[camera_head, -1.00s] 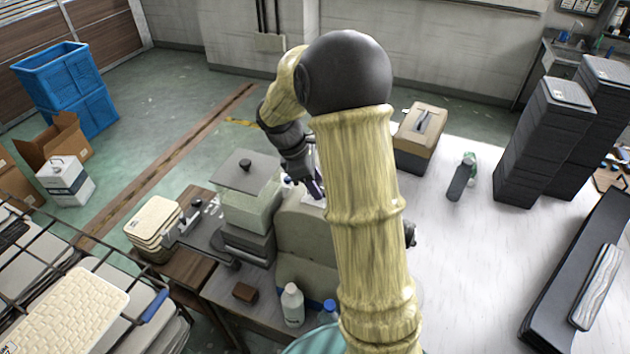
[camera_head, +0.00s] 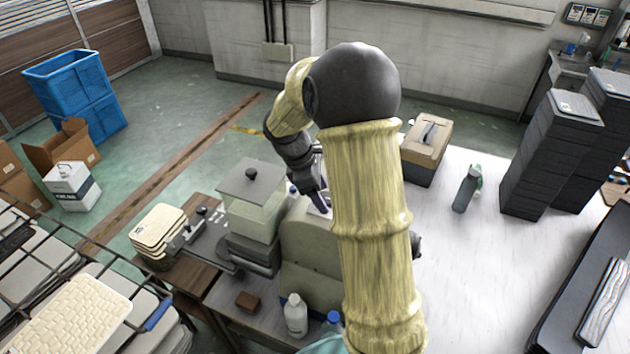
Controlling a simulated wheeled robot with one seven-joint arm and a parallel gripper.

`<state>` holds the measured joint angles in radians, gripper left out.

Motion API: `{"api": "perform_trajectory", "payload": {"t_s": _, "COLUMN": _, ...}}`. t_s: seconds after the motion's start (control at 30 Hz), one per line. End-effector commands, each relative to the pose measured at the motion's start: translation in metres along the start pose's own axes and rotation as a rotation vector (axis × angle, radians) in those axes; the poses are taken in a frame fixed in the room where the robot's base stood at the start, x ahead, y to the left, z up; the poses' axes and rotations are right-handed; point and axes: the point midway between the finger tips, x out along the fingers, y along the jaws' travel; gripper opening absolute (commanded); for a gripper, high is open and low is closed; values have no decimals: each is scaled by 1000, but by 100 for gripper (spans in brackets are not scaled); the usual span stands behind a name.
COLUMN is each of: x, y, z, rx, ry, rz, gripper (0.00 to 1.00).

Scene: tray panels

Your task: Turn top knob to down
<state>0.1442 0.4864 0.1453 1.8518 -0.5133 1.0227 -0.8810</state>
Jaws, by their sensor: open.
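A beige machine (camera_head: 308,250) stands on the bench, partly behind my arm. My gripper (camera_head: 320,199) is at its upper part, just left of my upright arm link. Its dark fingers point down at a small pale and purple patch on the machine. The fingertips are small and partly hidden, so contact with the machine cannot be told. The gripper is open. No knob can be made out clearly; the machine's face near the gripper is covered by my arm.
A clear box with a grey lid (camera_head: 251,183) stands close left of the gripper. A beige-topped box (camera_head: 427,146) and a dark bottle (camera_head: 466,190) stand right. White surface around the bottle is clear.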

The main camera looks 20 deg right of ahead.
Motion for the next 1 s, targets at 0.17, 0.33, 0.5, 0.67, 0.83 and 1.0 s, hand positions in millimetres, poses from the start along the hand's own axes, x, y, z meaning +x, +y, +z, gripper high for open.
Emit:
{"api": "perform_trajectory", "payload": {"t_s": 0.17, "x": -14, "y": 1, "z": -1, "rx": 1, "ry": 1, "rz": 5, "gripper": 64}}
{"api": "perform_trajectory", "payload": {"t_s": 0.33, "x": -44, "y": 2, "z": -1, "rx": 3, "ry": 2, "rz": 7, "gripper": 64}}
{"api": "perform_trajectory", "payload": {"t_s": 0.5, "x": -78, "y": 2, "z": -1, "rx": 3, "ry": 2, "rz": 6, "gripper": 64}}
{"api": "perform_trajectory", "payload": {"t_s": 0.67, "x": -109, "y": 1, "z": -1, "rx": 1, "ry": 3, "rz": 5, "gripper": 64}}
{"api": "perform_trajectory", "payload": {"t_s": 0.83, "x": -141, "y": 1, "z": -2, "rx": 0, "ry": 2, "rz": 5, "gripper": 64}}
{"api": "perform_trajectory", "payload": {"t_s": 1.0, "x": -163, "y": 1, "z": -1, "rx": -1, "ry": 1, "rz": 2, "gripper": 64}}
